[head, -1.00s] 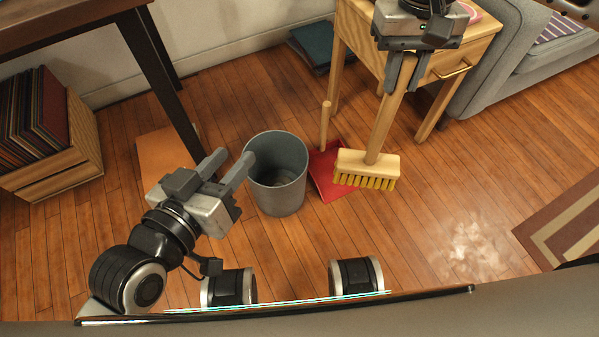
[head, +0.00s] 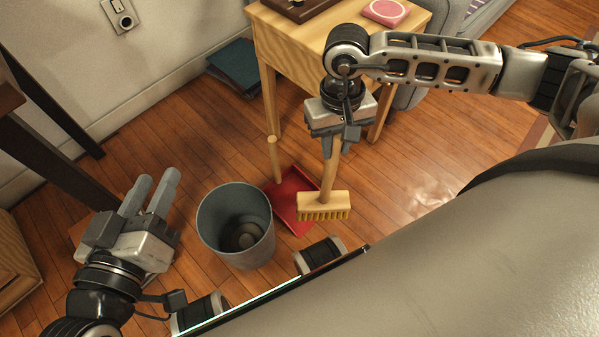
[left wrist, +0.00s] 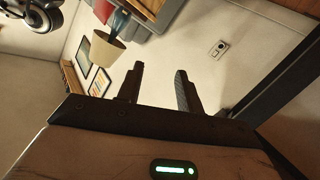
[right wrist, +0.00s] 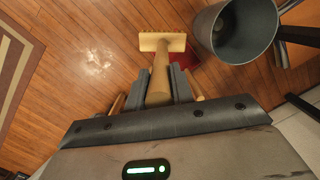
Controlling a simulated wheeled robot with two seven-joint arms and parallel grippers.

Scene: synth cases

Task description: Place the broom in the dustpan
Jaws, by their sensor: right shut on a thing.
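The broom has a pale wooden head (head: 323,200) with yellow bristles and a wooden handle (head: 327,178). My right gripper (head: 331,148) is shut on that handle and holds the broom nearly upright, bristles down. In the head view the broom head overlaps the right side of the red dustpan (head: 287,203); whether it touches is unclear. The dustpan lies on the floor, its wooden handle (head: 275,160) standing up. The right wrist view shows the broom head (right wrist: 163,42) ahead of the fingers and a bit of red dustpan (right wrist: 205,64). My left gripper (head: 153,188) is open and empty, left of the bin.
A grey bin (head: 235,245) stands directly left of the dustpan. A wooden side table (head: 300,45) stands behind it, with dark folders (head: 235,68) on the floor beside it. A pale dusty patch (head: 430,193) lies on the floor to the right. Floor there is open.

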